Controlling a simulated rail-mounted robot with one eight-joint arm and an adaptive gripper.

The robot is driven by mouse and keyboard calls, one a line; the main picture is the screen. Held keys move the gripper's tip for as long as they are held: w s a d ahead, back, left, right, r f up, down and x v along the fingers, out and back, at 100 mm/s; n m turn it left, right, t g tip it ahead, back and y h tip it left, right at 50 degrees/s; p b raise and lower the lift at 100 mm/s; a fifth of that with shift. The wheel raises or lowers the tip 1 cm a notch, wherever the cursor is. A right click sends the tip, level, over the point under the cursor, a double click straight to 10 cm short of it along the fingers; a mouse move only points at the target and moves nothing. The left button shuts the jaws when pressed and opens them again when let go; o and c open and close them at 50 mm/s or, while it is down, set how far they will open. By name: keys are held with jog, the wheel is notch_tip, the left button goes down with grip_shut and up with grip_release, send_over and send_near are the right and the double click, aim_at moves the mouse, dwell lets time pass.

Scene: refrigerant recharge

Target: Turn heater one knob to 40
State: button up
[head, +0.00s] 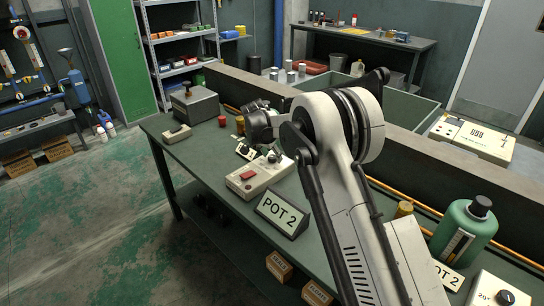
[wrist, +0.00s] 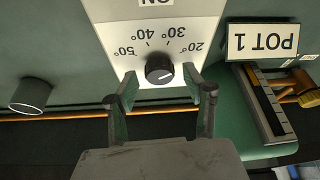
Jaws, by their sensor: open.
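The heater panel (wrist: 178,18) fills the top middle of the wrist view, upside down, with 20°, 30°, 40° and 50° marks. Its round black knob (wrist: 159,69) sits below the scale in the picture. A pale line shows on the knob's face, but I cannot tell which mark it points to. My gripper (wrist: 160,82) is open, with one finger on each side of the knob and visible gaps. A POT 1 sign (wrist: 263,41) stands to the right of the panel. In the head view my arm reaches over the bench, and its end partly hides the heater area.
A green bottle (wrist: 270,110) is close to my finger's right side. A dark cylinder (wrist: 31,94) lies at left. In the head view, a device with a red switch (head: 259,176) and the POT 2 sign (head: 282,212) stand on the bench. Another green bottle (head: 465,233) is at right.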

jog(key=shift+w+f, duration=0.1)
jog(key=shift+f, duration=0.2)
jog(key=shift+c, duration=0.5)
jog(key=c, duration=1)
